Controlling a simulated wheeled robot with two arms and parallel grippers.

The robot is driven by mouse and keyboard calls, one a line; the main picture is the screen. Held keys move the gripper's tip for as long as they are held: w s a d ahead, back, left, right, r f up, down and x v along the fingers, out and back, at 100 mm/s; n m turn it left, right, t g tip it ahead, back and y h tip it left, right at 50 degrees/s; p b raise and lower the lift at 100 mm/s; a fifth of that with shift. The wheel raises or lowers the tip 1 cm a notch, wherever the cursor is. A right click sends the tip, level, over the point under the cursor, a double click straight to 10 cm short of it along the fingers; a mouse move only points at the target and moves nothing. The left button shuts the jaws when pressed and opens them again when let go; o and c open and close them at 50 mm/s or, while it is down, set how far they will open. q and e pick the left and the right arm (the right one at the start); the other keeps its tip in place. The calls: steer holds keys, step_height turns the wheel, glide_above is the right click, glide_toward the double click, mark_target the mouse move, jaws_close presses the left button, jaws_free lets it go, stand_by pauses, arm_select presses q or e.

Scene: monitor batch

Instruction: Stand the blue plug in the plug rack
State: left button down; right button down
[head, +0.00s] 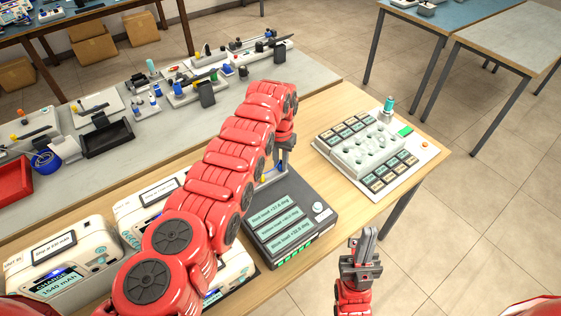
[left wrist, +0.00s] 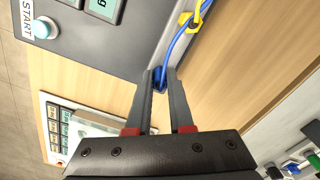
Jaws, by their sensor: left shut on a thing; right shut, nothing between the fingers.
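The blue plug (left wrist: 158,78) is between the fingertips of my left gripper in the left wrist view, beside the edge of a dark grey device. A blue cable runs from it past a yellow ring-like part (left wrist: 196,20). In the head view my left gripper (head: 281,158) points down behind the device, and my red left arm hides part of the area. My right gripper (head: 367,243) is shut and empty, in front of the table edge. No part is clearly identifiable as the plug rack.
The dark device (head: 290,215) has several text displays and a round button. A white unit (head: 372,152) with round spots and labelled keys stands to its right. White charger boxes (head: 75,255) stand at the left. Bare wood (head: 312,108) lies behind the device.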

arm_select(q)
steer(key=shift+f, duration=0.15)
stand_by(0.6)
steer(key=c, duration=0.7)
jaws_free()
